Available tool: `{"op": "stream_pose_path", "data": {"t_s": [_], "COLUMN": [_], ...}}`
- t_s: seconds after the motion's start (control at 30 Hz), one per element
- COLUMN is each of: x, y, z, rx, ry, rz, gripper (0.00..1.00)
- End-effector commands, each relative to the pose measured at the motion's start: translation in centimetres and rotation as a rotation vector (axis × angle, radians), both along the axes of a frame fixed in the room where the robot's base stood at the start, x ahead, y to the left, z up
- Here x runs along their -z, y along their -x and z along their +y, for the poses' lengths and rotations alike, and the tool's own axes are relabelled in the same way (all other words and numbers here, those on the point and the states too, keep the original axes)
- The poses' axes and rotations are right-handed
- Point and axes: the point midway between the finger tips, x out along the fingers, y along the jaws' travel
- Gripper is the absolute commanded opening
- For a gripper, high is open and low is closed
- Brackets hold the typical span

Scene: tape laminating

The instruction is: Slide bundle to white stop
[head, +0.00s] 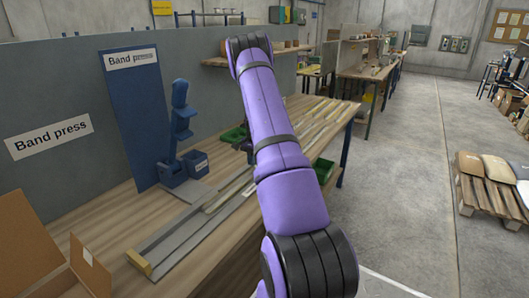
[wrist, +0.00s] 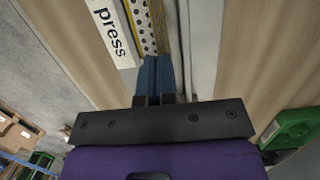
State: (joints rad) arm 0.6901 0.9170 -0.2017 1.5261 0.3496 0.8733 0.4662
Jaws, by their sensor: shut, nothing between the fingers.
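In the wrist view, my gripper (wrist: 156,75) is shut and empty, its blue fingers pressed together. In the head view, my arm hides the gripper. Pale strips (head: 229,193), possibly the bundle, lie along a long grey rail (head: 187,238) on the bench. The rail has a tan end block (head: 138,262). I cannot make out a white stop.
A blue press (head: 177,130) stands on the wooden bench (head: 115,215) before a grey partition. A blue bin (head: 195,163) is beside it, and a cardboard box (head: 30,235) is at the near left. A green bin (head: 324,170) is right of my arm; one shows in the wrist view (wrist: 296,128).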

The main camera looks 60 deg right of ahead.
Motion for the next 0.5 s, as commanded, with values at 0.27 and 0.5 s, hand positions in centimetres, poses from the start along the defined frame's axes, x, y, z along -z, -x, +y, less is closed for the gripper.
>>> {"op": "stream_pose_path", "data": {"t_s": [0.27,0.5], "x": [0.1,0.0], "y": [-0.2,-0.3], "z": [-5.9,-9.1], "rx": [0.002,0.001], "ry": [0.002,0.0], "rz": [-0.001,-0.001], "gripper": [0.0,0.0]}}
